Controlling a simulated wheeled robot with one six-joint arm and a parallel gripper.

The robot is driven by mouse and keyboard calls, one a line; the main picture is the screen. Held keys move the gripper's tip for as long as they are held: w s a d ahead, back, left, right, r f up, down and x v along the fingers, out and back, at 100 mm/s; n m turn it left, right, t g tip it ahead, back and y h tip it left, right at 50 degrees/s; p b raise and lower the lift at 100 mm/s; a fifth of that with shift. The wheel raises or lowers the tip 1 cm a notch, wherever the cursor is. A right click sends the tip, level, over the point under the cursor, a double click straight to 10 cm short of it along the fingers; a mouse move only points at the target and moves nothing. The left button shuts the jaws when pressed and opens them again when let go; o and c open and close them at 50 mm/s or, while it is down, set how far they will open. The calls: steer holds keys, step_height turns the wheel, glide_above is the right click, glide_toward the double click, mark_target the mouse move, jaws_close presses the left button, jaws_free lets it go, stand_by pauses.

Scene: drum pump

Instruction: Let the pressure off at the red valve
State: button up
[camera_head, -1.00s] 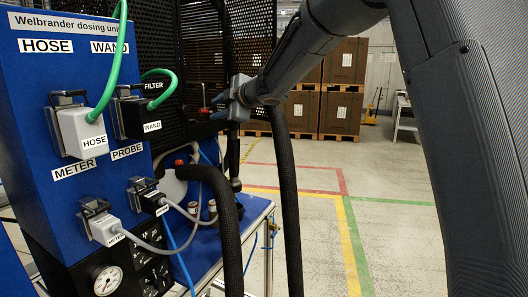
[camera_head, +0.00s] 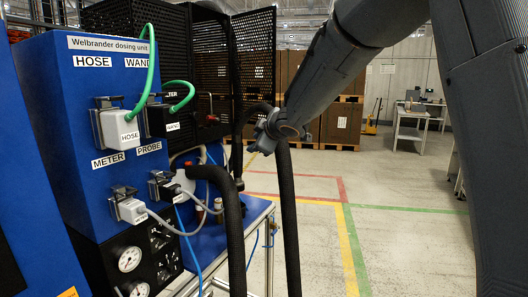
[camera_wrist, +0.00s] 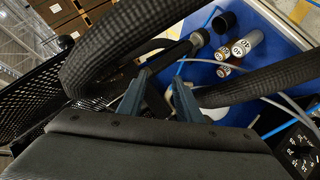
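A small red part (camera_head: 210,118), perhaps the red valve, shows near the dark mesh behind the blue dosing unit (camera_head: 60,110) in the head view. It is too small for me to tell its handle position. I cannot pick out the valve in the wrist view. My gripper (camera_head: 262,143) hangs to the right of that red part, by the thick black hose. In the wrist view my gripper (camera_wrist: 160,90) has its two blue-grey fingers apart, with nothing clearly held between them. A pale container lies partly hidden behind the fingers.
Thick black hoses (camera_head: 289,215) hang close to my gripper and one (camera_wrist: 125,45) crosses the wrist view. Small labelled bottles (camera_wrist: 243,46) stand on the blue table top (camera_wrist: 273,58). The black mesh panel (camera_head: 252,50) stands behind. Floor at the right is clear.

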steer(key=shift+s+d+f+m+h, duration=0.2)
steer(key=shift+s+d+f+m, duration=0.15)
steer(key=shift+s+d+f, duration=0.2)
steer(key=shift+s+d+f+m+h, duration=0.2)
steer(key=shift+s+d+f+m, duration=0.2)
steer(key=shift+d, duration=0.25)
